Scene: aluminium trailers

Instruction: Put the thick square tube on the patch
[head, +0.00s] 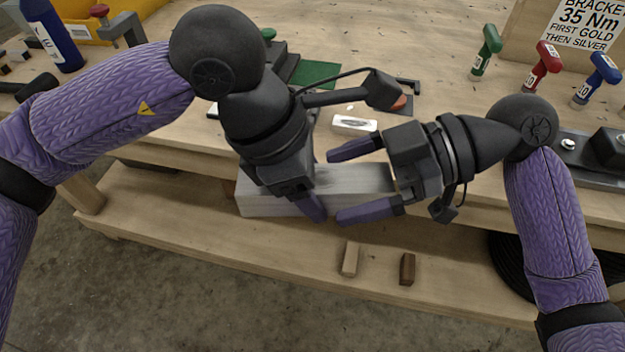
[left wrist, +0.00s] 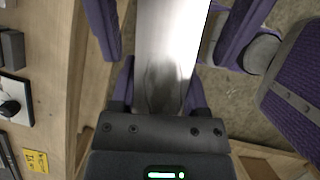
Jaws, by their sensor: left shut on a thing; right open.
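The thick square tube (head: 352,178) is a long, grey, brushed-metal bar held level in front of the workbench edge, above the lower shelf. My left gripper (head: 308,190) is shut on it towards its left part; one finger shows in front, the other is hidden. In the left wrist view the tube (left wrist: 172,35) runs away from between my left fingers (left wrist: 162,92). My right gripper (head: 362,182) is open, its fingers on either side of the tube; I cannot tell whether they touch it. A green patch (head: 315,73) lies on the bench behind my left wrist, partly covered.
The bench top (head: 440,125) holds a white-labelled block (head: 354,123) near the front edge. Green, red and blue T-handled tools (head: 542,66) stand at the right. A blue bottle (head: 52,36) stands at the far left.

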